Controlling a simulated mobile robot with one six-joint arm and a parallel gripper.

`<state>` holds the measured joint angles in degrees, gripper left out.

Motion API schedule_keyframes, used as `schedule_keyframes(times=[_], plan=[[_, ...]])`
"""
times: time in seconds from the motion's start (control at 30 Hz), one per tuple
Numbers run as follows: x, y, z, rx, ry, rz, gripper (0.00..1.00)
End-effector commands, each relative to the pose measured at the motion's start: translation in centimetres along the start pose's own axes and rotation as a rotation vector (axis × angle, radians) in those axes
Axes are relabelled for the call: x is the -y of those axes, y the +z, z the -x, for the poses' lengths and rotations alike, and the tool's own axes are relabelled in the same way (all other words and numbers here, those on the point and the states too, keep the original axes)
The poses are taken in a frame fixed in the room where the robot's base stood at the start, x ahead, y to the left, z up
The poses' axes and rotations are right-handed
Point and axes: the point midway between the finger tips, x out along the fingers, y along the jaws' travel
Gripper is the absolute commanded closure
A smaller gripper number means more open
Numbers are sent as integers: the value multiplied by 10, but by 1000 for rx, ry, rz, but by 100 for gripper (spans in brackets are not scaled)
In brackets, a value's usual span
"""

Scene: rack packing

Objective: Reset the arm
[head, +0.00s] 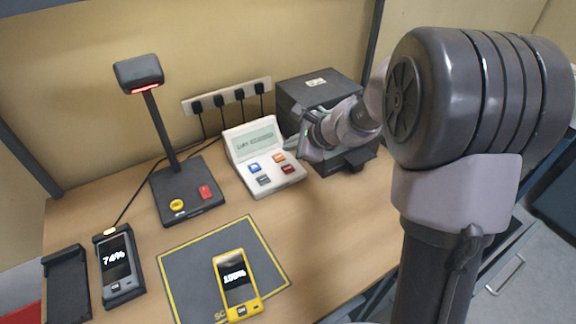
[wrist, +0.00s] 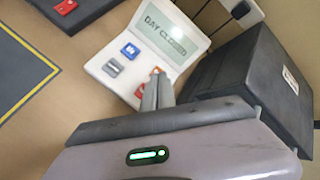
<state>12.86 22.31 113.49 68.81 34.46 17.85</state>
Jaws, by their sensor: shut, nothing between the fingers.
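My gripper (head: 306,150) is shut and empty in the head view, held over the desk beside the right side of the white terminal (head: 242,144). In the wrist view the closed fingers of my gripper (wrist: 157,88) point toward the terminal (wrist: 117,87) and overlap its orange and red buttons. The terminal's screen (wrist: 163,33) reads "DAY CLOSED". Whether the fingertips touch the terminal cannot be told. My arm comes in from the right of the head view, bent, with its large joint in the foreground.
A dark box (head: 318,90) stands behind my gripper. A scanner stand (head: 187,192) is left of the terminal. A yellow handheld (head: 238,282) lies on the dark mat (head: 190,265). A grey handheld (head: 118,264) sits beside an empty cradle (head: 66,284). A power strip (head: 226,97) is on the wall.

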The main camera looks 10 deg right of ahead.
Motion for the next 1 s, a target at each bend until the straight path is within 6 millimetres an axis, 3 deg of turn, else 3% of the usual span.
schedule_keyframes(times=[0.47, 0.57, 0.67, 0.73, 0.8, 0.9, 1.0], plan=[[0, 0, 0, 0, 0, 0, 100], [-3, 10, 10, 8, 5, 47, 100], [-23, 51, 54, 34, 34, 265, 100], [-56, 83, 101, 49, 74, 509, 100], [-100, 100, 148, 44, 122, 773, 100], [-157, 99, 201, 3, 187, 1096, 100], [-196, 82, 233, -55, 240, 1323, 100]])
